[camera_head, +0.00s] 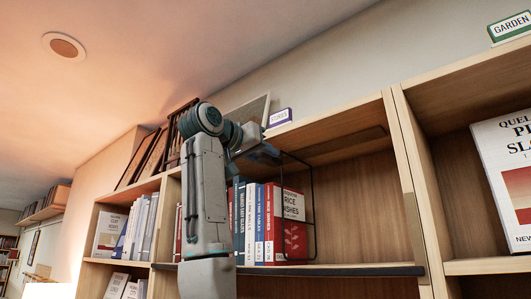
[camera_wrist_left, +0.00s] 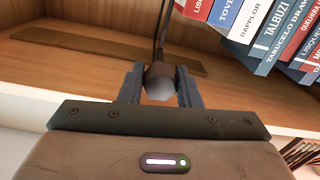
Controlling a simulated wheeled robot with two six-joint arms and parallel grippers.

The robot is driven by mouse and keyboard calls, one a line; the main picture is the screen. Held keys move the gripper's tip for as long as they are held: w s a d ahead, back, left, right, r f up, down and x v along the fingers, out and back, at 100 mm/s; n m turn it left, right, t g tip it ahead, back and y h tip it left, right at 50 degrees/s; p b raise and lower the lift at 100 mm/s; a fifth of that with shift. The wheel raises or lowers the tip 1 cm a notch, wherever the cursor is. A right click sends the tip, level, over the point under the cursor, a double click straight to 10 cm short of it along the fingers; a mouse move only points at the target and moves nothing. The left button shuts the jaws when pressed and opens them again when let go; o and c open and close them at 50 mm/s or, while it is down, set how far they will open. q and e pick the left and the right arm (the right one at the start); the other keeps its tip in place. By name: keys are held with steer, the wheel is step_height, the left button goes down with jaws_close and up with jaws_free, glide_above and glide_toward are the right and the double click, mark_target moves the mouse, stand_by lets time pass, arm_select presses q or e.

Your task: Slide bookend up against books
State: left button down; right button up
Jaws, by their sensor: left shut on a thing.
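The bookend is a thin black wire frame (camera_head: 313,212) standing upright on the shelf, at the right end of a row of upright books (camera_head: 249,222). The end book is red and white (camera_head: 290,222). My left gripper (camera_head: 268,155) is at the top of the frame. In the left wrist view its two fingers (camera_wrist_left: 160,92) are shut on the bookend's dark knob (camera_wrist_left: 162,72), and the wire runs away beyond it. The books (camera_wrist_left: 262,28) are at the upper right there. I cannot tell whether the frame touches the end book. My right gripper is not in view.
The shelf board (camera_head: 350,270) to the right of the bookend is bare up to the upright divider (camera_head: 412,190). The shelf above is close over my gripper and carries a purple sign (camera_head: 280,117). My left arm hides part of the row.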

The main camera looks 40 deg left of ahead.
arm_select(q)
steer(key=shift+a, duration=0.25)
steer(key=c, duration=1.3)
jaws_free()
steer(key=shift+o, duration=1.2)
steer(key=shift+a, duration=0.15)
steer(key=shift+w+a+f, duration=0.1)
steer(key=shift+a, duration=0.05)
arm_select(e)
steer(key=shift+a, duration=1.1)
arm_select(q)
steer(key=shift+s, duration=0.25)
steer(key=s+b, duration=0.5)
steer(key=s, duration=0.5)
steer(key=shift+a, duration=0.35)
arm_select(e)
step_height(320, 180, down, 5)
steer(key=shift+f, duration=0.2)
